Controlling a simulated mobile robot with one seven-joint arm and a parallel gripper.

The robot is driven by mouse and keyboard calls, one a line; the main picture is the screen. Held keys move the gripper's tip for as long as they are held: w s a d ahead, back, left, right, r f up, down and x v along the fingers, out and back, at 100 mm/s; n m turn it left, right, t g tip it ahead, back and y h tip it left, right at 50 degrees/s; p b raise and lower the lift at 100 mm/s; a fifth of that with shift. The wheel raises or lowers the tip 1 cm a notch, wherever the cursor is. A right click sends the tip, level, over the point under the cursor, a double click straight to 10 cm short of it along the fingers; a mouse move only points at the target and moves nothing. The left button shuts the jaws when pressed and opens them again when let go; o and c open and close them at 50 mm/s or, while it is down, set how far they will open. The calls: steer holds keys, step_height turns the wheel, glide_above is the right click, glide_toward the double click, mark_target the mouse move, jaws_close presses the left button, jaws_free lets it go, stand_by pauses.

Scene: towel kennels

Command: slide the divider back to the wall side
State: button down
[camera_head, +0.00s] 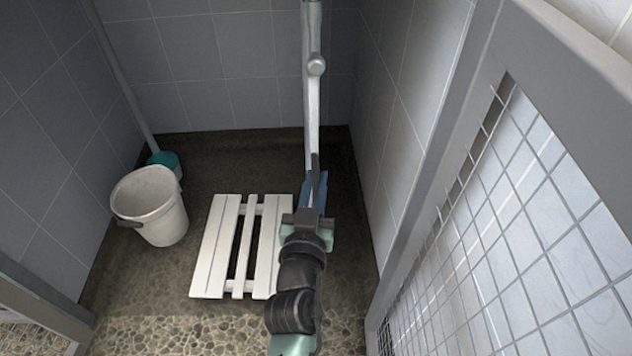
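A pale upright bar (311,100) with a round knob runs down the middle of the head view. A dark grip and a blue part (315,188) show at its lower end. I cannot tell whether this is the divider seen edge-on. A grey-framed mesh panel (440,170) stands at the right, slanting towards the camera. My gripper (312,215) is at the lower end of the bar, in front of the blue part. My wrist hides its fingertips, so I cannot tell whether they touch or hold anything.
A white slatted board (215,245) lies on the floor left of my gripper. A white bucket (150,205) stands by the left wall, with a teal brush head (165,160) on a pole behind it. Tiled walls enclose the dark floor. Pebbled floor (190,335) is at the front.

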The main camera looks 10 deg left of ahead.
steer(key=c, duration=0.9)
jaws_free()
steer(key=shift+w+d, duration=0.1)
steer(key=shift+d, duration=0.35)
steer(key=shift+o, duration=0.2)
steer(key=shift+a, duration=0.1)
steer(key=s+d, duration=0.1)
steer(key=s, duration=1.2)
